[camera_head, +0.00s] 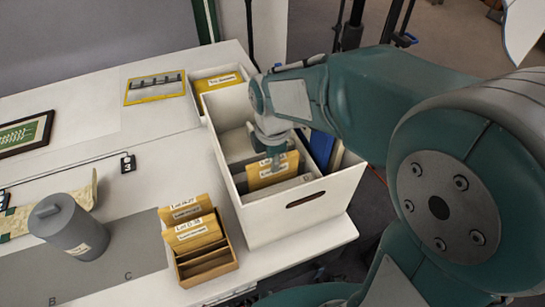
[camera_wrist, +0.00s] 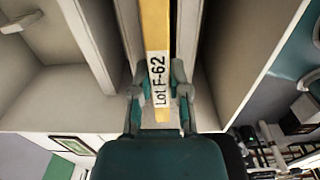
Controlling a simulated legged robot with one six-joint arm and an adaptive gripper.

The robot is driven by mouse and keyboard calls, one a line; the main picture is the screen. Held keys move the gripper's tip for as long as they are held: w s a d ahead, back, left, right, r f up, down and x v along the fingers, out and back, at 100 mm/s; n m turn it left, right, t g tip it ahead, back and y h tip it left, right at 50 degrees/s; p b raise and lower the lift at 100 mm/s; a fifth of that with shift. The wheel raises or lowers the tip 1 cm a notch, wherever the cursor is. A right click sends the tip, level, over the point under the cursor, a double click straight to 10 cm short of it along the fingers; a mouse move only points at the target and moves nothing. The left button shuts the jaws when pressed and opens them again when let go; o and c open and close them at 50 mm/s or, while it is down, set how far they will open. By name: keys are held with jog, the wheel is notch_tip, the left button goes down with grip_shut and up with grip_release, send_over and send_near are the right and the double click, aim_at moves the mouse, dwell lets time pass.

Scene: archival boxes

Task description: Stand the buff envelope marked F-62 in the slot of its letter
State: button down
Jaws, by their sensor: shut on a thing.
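The buff envelope marked Lot F-62 (camera_wrist: 156,40) stands on edge between the two fingers of my gripper (camera_wrist: 160,90) in the wrist view, its white label facing the camera. My gripper is shut on it. In the head view my gripper (camera_head: 276,165) reaches down into the white archival box (camera_head: 300,208), and the buff envelope (camera_head: 268,172) shows upright there between grey dividers (camera_head: 240,173). Its lower edge is hidden, so I cannot tell whether it touches the box floor.
A small brown tray (camera_head: 207,264) with lot envelopes stands left of the box. A grey canister (camera_head: 70,228) stands on the grey mat (camera_head: 140,245). Another envelope box (camera_head: 218,79) is behind. A blue folder (camera_head: 322,147) is at the white box's right side.

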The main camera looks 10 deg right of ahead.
jog(key=shift+a+f, duration=0.1)
jog(key=c, duration=0.5)
grip_release()
jog(key=shift+c, duration=0.2)
notch_tip(320, 180, up, 24)
dwell(0.5)
